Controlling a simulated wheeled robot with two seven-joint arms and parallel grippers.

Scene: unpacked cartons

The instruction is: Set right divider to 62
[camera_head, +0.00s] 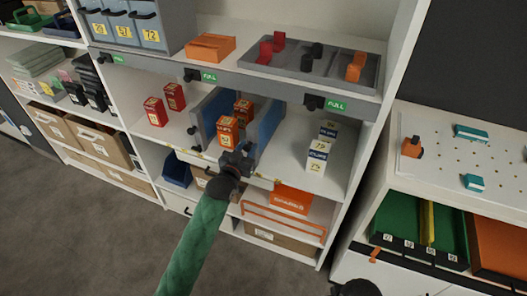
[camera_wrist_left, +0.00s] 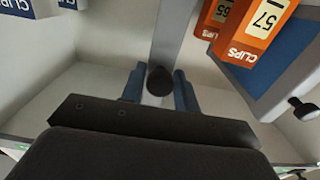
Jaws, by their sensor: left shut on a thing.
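The right divider (camera_head: 270,127) is a blue upright panel on the middle shelf. In the left wrist view it is a grey strip (camera_wrist_left: 175,35) seen from above, with a black knob (camera_wrist_left: 160,78) at its front end. My left gripper (camera_head: 238,162) is at the shelf front, its blue fingers closed on both sides of that knob. The left divider (camera_head: 208,122) stands to the left. Scale numbers (camera_head: 277,181) on the shelf edge are too small to read.
White-and-blue boxes (camera_head: 318,160) stand right of the right divider, with bare shelf between. Red boxes (camera_head: 155,112) stand left of the left divider. A dark rounded part (camera_head: 360,288) at the bottom edge may be my right arm. A pegboard table (camera_head: 440,175) is at right.

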